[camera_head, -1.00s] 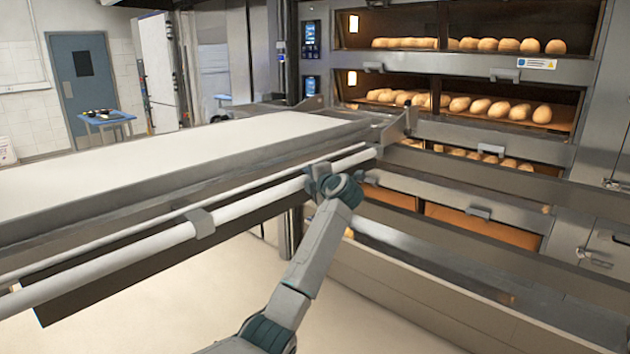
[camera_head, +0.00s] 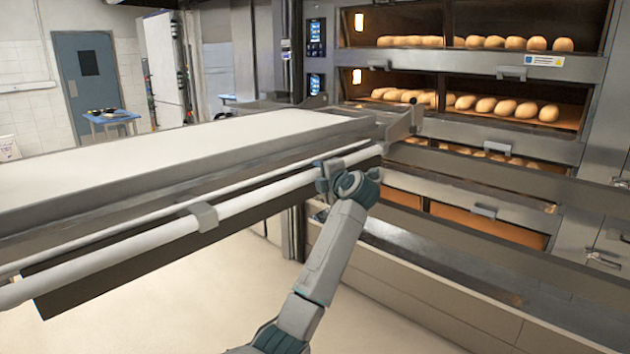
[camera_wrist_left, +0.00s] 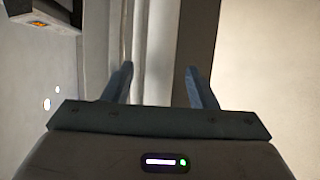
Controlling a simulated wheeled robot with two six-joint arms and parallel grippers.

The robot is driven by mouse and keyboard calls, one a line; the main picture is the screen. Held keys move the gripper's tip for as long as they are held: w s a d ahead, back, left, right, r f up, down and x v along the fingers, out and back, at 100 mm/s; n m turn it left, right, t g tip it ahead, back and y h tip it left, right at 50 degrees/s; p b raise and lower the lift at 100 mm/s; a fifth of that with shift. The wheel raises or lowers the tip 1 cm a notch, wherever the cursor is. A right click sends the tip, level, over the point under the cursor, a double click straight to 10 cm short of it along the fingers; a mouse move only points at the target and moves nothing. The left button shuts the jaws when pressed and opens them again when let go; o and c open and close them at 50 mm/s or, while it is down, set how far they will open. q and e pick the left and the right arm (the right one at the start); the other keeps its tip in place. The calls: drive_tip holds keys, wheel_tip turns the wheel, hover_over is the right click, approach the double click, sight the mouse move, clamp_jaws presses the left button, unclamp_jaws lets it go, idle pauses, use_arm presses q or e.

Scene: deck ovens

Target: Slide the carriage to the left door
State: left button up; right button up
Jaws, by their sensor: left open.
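The carriage (camera_head: 200,150) is a long loader with a white belt top and grey frame, reaching from the left edge to the front of the ovens. A white round handle bar (camera_head: 120,247) runs along its near side. My left gripper (camera_head: 327,175) is at this bar near its right end. In the left wrist view, its two blue fingers (camera_wrist_left: 160,85) are apart, with a pale upright strip, seemingly the bar, between and beyond them. Contact cannot be told. My right gripper is not in view. The left oven door cannot be clearly picked out.
The deck oven (camera_head: 480,85) at the right holds rows of bread (camera_head: 510,107) on several decks. Long grey rails (camera_head: 480,175) cross in front of it. A blue table (camera_head: 110,118) and blue-grey door (camera_head: 88,78) are far left. Bare floor (camera_head: 170,310) lies below the carriage.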

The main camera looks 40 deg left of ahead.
use_arm(q)
drive_tip(key=b+v, duration=0.1)
drive_tip(key=v, duration=0.5)
drive_tip(key=shift+b, duration=0.35)
